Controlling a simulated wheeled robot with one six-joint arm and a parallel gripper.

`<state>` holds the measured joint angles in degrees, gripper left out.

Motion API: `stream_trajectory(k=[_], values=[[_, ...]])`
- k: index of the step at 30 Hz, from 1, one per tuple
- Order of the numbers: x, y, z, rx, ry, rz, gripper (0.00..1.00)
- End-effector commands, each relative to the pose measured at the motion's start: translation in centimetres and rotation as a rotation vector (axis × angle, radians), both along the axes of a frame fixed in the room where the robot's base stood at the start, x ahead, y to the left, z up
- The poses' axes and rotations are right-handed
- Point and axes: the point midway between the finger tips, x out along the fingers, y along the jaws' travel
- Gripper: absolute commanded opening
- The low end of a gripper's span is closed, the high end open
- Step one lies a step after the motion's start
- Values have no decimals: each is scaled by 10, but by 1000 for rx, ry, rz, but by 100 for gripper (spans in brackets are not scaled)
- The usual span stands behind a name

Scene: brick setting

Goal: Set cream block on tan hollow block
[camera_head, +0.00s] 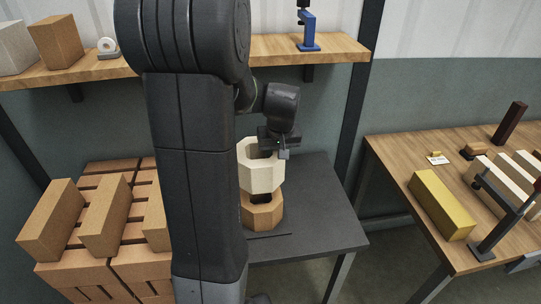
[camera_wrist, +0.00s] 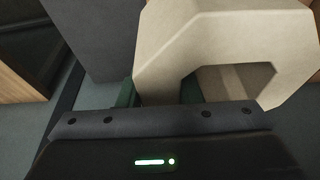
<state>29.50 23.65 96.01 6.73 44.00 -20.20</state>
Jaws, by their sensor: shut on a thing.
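The cream block (camera_head: 262,178) is a pale, faceted hollow block, upright over the dark table at centre. It also fills the upper right of the wrist view (camera_wrist: 215,38). My gripper (camera_head: 272,147) reaches down to its top rim and is shut on its wall. The tan hollow block (camera_head: 263,217) sits on the dark table directly below the cream block. Its dark opening partly shows beneath the cream block's lower edge, so a gap seems to be there; I cannot tell whether they touch.
The dark table (camera_head: 318,215) is clear to the right of the blocks. Stacked bricks (camera_head: 106,215) stand at left. A wooden table (camera_head: 405,160) at right holds a yellow block (camera_head: 441,204) and other pieces. A wooden shelf (camera_head: 340,46) runs behind my arm.

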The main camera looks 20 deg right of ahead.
Motion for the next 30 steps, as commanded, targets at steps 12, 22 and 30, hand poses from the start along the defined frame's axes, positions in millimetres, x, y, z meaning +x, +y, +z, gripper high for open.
stream_trajectory(k=[12, 22, 30], values=[[0, 0, -40, 0, -1, -2, 0], [1, 0, -56, -2, -5, 0, 0], [1, 0, -60, -2, -5, -1, 0]])
